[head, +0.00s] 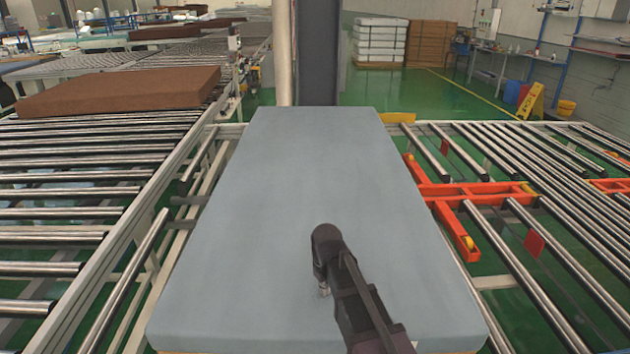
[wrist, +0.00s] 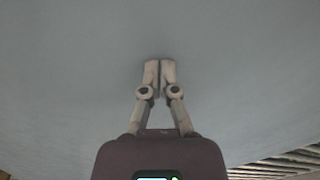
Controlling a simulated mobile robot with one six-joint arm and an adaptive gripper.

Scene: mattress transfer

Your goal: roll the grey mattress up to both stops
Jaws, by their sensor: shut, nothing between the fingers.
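The grey mattress (head: 300,190) lies flat and lengthwise in the middle of the head view, its far end close to a dark column. It also fills most of the wrist view (wrist: 70,90). My gripper (head: 324,292) is over the near half of the mattress, right of its middle. In the wrist view its fingers (wrist: 159,75) are together with nothing between them, pointing at the grey surface. I cannot tell whether the fingertips touch the mattress. No stops can be clearly made out; the mattress hides what is under it.
A dark column (head: 320,55) and a pale post (head: 285,50) stand behind the far end. A brown mattress (head: 120,90) lies on the left rollers (head: 80,165). Orange frames (head: 470,190) sit among the right rollers (head: 560,165). White and brown stacks stand far back.

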